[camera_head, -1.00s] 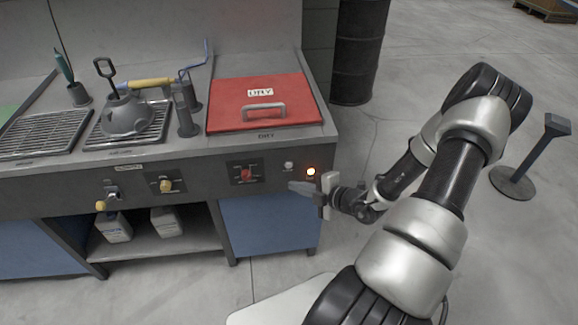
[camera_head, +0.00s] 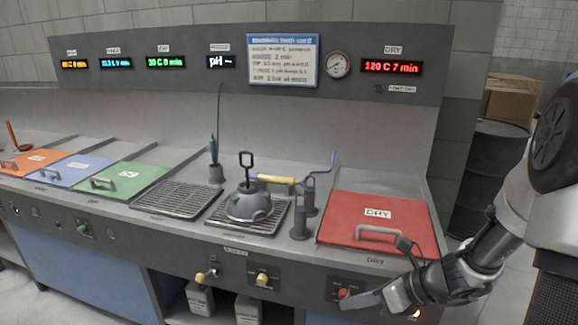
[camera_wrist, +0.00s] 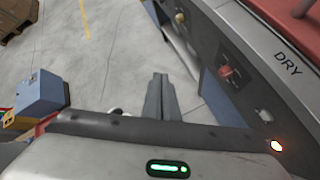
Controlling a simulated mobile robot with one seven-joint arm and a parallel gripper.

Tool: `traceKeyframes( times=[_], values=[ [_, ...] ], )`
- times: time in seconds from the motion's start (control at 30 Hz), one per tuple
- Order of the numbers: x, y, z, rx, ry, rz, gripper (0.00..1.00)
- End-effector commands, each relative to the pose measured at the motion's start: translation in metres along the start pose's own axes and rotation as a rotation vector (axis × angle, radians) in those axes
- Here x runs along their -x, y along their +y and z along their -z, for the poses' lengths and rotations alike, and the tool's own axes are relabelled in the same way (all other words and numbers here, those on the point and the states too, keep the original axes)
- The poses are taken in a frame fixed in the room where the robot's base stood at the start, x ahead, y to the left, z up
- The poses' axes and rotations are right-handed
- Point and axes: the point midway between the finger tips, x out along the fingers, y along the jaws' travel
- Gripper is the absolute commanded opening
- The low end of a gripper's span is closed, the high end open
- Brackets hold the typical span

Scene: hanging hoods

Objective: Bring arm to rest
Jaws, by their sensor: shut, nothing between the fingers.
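My arm reaches in from the right edge of the head view, silver and black. My gripper (camera_head: 362,300) is in front of the bench's front panel, below the red lid marked DRY (camera_head: 380,222), near a red knob (camera_head: 345,294) and a lit orange lamp (camera_head: 415,314). In the wrist view the grey fingers of my gripper (camera_wrist: 158,98) lie together, shut and empty, above the floor. The bench front with the red knob (camera_wrist: 226,72) is to their right.
The bench top carries a grey hood-shaped piece (camera_head: 249,205) on a drain grate and green, blue and orange lids at left. A dark drum (camera_head: 488,165) stands right of the bench. A blue box-shaped thing (camera_wrist: 40,95) shows at left in the wrist view, with open floor beyond.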

Motion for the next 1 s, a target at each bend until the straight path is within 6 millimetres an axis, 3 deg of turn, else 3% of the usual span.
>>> traceKeyframes(
  times=[0.03, 0.2, 0.4, 0.5, 0.7, 0.93, 1.0],
  values=[
    [0.008, 0.022, -0.009, 0.21, 0.068, -0.005, 0.0],
    [0.041, 0.081, -0.019, 0.903, 0.29, -0.05, 0.0],
    [0.092, 0.131, -0.026, 1.667, 0.531, -0.106, 0.0],
    [0.117, 0.146, -0.028, 1.946, 0.629, -0.127, 0.0],
    [0.156, 0.166, -0.028, 2.298, 0.784, -0.153, 0.0],
    [0.191, 0.18, -0.026, 2.586, 0.965, -0.181, 0.0],
    [0.207, 0.188, -0.042, 2.583, 0.963, -0.191, 0.0]
  ],
)
